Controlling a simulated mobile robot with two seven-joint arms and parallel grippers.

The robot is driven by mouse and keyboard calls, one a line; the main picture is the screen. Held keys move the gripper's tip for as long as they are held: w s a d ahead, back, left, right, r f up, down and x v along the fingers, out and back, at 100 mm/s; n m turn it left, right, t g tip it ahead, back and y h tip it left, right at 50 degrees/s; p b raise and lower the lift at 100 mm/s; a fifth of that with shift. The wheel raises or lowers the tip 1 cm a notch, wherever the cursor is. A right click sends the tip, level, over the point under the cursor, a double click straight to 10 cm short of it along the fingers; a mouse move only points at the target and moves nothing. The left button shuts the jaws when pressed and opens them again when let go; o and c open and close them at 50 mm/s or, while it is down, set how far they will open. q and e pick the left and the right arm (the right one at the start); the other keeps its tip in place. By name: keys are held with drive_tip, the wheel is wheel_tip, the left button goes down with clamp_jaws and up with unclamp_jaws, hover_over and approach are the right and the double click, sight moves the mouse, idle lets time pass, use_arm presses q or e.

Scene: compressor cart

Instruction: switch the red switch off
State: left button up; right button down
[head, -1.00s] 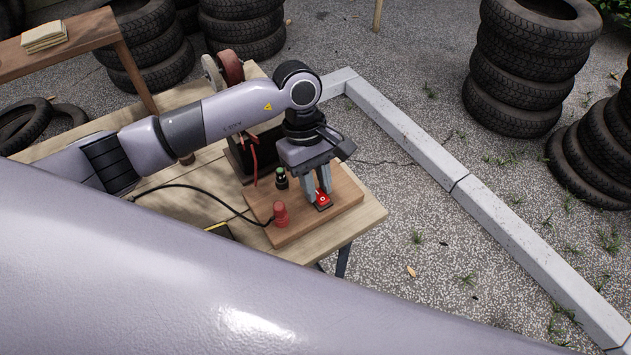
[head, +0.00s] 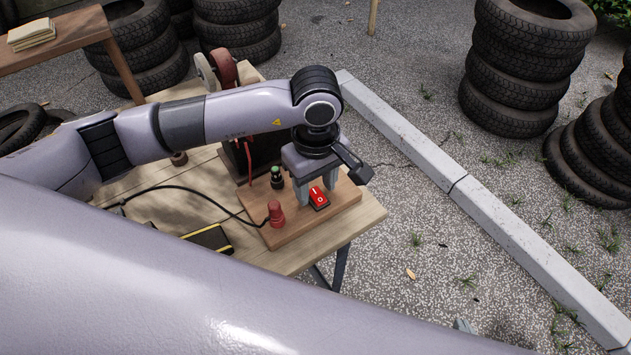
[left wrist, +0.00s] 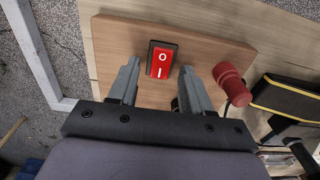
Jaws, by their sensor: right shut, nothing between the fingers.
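The red rocker switch (head: 318,198) sits in a black frame on a wooden board (head: 345,196). In the left wrist view, the switch (left wrist: 162,61) shows a white O at its far end and a white I at its near end. I cannot tell which end is pressed in. My left gripper (head: 315,200) is over the board with its fingers apart, one on each side of the switch. The left wrist view shows clear gaps between the fingers (left wrist: 158,68) and the switch.
A red knob (head: 275,212) and a green-topped button (head: 277,177) stand on the board near the switch. A black cable (head: 190,187) and a black-and-yellow item (head: 210,238) lie on the table (head: 300,257). Tyre stacks (head: 520,70) and a concrete kerb (head: 420,150) stand beyond.

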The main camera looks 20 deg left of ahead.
sight(316, 194)
use_arm(q)
drive_tip(key=shift+r+b, duration=0.35)
drive_tip(key=shift+r, duration=3.2)
drive_tip(key=shift+s+d, duration=0.1)
